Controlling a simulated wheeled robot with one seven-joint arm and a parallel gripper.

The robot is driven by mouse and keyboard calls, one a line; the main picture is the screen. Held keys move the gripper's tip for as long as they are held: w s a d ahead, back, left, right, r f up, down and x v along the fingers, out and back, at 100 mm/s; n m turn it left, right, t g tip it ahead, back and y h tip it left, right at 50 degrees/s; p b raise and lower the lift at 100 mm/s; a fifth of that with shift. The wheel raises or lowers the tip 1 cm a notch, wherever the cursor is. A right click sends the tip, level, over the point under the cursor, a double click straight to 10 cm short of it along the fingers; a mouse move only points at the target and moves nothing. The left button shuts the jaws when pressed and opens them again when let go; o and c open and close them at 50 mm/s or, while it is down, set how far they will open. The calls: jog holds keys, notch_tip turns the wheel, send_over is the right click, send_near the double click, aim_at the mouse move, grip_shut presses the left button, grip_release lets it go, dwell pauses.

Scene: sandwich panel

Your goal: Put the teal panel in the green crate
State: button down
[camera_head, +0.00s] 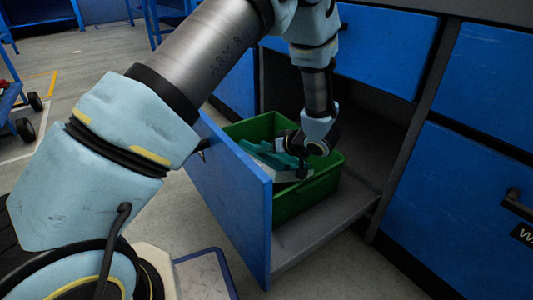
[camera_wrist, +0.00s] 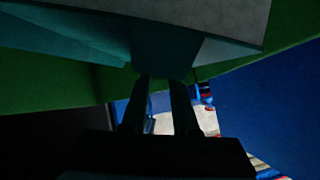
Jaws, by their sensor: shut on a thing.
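The teal panel (camera_head: 262,152), with a pale grey face, is tilted within the crate's opening. My gripper (camera_head: 294,152) reaches down from above at the crate and is shut on the panel. In the wrist view, the fingertips (camera_wrist: 160,82) meet a teal part of the panel (camera_wrist: 165,50), with its grey face above. Green crate wall (camera_wrist: 40,88) shows behind it. My wrist hides part of the panel in the head view, and I cannot tell whether the panel touches the crate floor.
The grey drawer floor (camera_head: 315,238) is bare in front of the crate. Blue cabinet fronts (camera_head: 470,190) stand at the right. A wheeled cart (camera_head: 18,115) is at the far left.

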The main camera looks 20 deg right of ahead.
jog(key=c, duration=0.7)
grip_release()
jog(key=shift+f, duration=0.1)
jog(key=p+v, duration=0.5)
jog(key=v, duration=0.7)
jog(key=shift+r, duration=0.25)
